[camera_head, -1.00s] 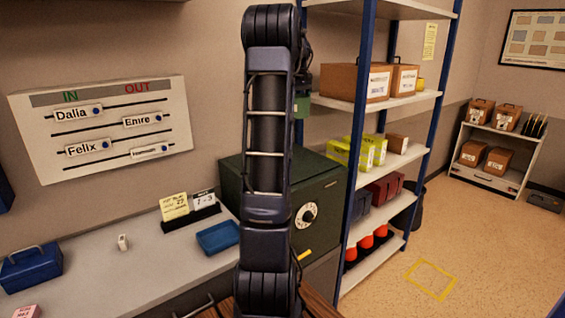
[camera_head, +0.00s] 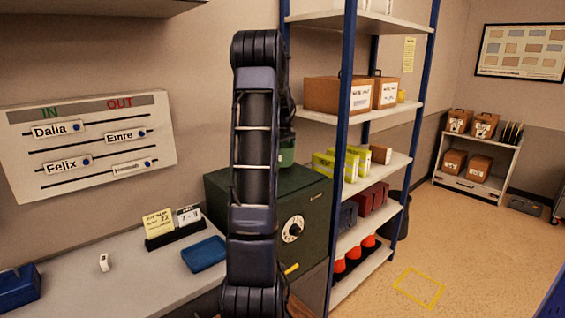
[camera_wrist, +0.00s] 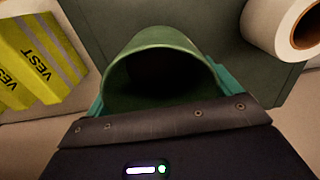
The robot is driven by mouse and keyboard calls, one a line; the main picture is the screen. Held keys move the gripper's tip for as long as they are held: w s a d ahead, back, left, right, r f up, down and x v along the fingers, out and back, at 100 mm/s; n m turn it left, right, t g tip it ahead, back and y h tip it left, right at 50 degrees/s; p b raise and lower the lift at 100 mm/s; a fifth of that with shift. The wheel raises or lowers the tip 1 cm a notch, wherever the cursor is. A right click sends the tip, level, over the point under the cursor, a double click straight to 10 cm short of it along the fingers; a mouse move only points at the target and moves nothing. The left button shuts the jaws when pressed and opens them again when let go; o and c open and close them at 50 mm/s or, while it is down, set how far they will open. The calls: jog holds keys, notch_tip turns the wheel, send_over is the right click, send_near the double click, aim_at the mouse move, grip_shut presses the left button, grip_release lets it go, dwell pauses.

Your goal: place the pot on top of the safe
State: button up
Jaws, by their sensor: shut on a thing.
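The green pot (camera_wrist: 150,85) is in my gripper (camera_wrist: 160,100), its open mouth facing the wrist camera and dark inside. Part of the pot (camera_head: 287,152) shows in the head view just right of my arm, above the back part of the safe's top. The dark green safe (camera_head: 318,212) has a white dial and stands between the desk and the shelf rack. Its top (camera_wrist: 215,35) appears behind the pot in the wrist view. I cannot tell whether the pot touches it. My arm hides part of the safe and most of the gripper in the head view.
A white roll (camera_wrist: 290,25) is close to the pot's right in the wrist view. Yellow vest packs (camera_wrist: 35,60) are to its left; they sit on the rack (camera_head: 345,150) right of the safe. A blue tray (camera_head: 204,254) lies on the desk (camera_head: 140,275).

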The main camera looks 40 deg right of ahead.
aim_at(283, 161)
jog(key=shift+f, duration=2.05)
jog(key=o, duration=0.8)
jog(key=shift+f, duration=0.15)
